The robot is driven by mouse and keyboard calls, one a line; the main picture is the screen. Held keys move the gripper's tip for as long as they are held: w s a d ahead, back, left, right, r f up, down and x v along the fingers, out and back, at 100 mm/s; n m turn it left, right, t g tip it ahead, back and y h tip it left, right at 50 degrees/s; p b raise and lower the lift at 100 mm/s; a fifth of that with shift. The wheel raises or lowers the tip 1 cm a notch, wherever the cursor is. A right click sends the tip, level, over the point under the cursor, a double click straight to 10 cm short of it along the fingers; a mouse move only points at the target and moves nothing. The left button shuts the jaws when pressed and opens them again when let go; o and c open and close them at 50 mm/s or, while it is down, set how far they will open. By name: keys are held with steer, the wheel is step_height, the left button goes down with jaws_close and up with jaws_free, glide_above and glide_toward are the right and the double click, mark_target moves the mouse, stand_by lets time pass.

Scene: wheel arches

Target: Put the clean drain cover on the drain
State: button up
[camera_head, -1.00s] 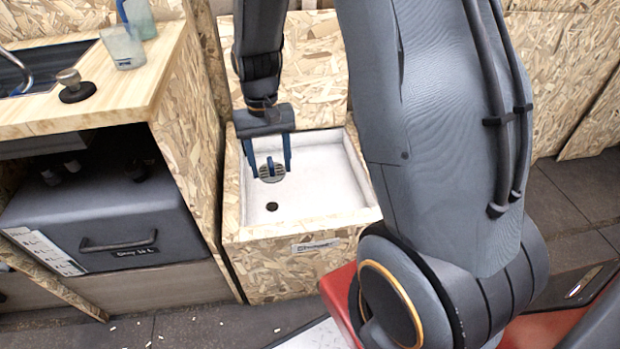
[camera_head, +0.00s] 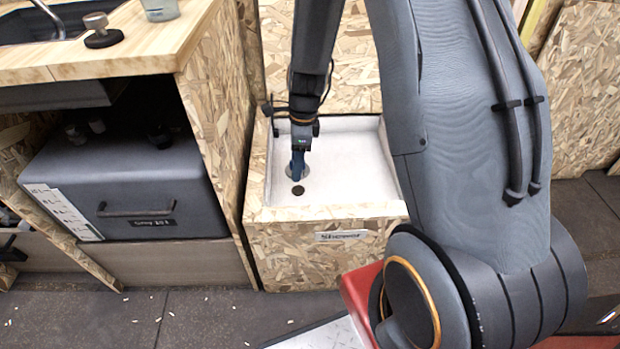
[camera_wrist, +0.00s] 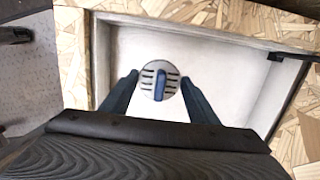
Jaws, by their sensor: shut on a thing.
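The drain cover is a round grey slotted disc with a blue handle, and shows in the wrist view (camera_wrist: 147,80) between the fingertips. In the head view my gripper (camera_head: 298,165) is seen edge-on inside the shower tray, with the cover (camera_head: 289,172) partly hidden behind the fingers. The drain (camera_head: 298,190) is a small dark round hole in the tray floor, just in front of the cover. The drain is not visible in the wrist view. How high the cover is above the floor, I cannot tell.
The white shower tray (camera_head: 350,160) has raised walls and a chipboard front with a label (camera_head: 341,235). A chipboard panel and a counter (camera_head: 120,45) stand close on the left, with a grey drawer box (camera_head: 130,185) below. The tray's right side is clear.

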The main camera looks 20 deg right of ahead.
mark_target(297, 190)
step_height(297, 190, down, 8)
steer(key=shift+f+b, duration=0.2)
steer(key=shift+b, duration=1.05)
steer(key=shift+r, duration=0.1)
steer(key=o, duration=1.1)
steer(key=shift+c, duration=0.2)
